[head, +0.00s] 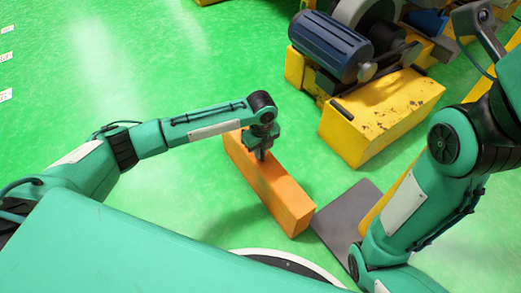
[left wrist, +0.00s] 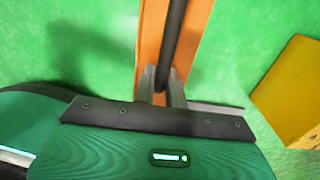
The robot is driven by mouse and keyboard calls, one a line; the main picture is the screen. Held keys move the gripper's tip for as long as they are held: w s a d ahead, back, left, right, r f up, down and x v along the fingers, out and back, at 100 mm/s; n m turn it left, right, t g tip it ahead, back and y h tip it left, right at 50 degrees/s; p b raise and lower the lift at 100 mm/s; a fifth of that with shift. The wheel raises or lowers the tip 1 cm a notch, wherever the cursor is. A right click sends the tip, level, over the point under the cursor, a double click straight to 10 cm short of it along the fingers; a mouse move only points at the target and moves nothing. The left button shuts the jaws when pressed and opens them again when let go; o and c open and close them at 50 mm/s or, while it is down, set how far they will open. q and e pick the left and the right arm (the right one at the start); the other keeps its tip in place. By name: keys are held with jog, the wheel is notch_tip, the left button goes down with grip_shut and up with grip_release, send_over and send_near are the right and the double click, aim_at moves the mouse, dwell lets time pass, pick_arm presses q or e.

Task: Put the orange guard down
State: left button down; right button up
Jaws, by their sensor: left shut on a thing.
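The orange guard (head: 278,193) is a long block lying lengthwise near the middle of the head view, over the green floor. My left gripper (head: 262,154) comes down on it from above near its far end. In the left wrist view the gripper's fingers (left wrist: 160,85) are closed around a dark bar (left wrist: 174,35) that runs along the orange guard (left wrist: 150,40). I cannot tell whether the guard's underside touches the floor. My right arm shows at the right of the head view, but its gripper is out of view.
A yellow block (head: 375,125) and a machine with a blue motor (head: 330,45) stand beyond the guard to the right. A dark grey plate (head: 345,215) lies close to the guard's near end. The green floor (head: 110,70) at left is clear.

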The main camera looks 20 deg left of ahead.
pick_arm(q)
jog(key=c, duration=1.5)
grip_release()
jog(key=shift+o, duration=0.2)
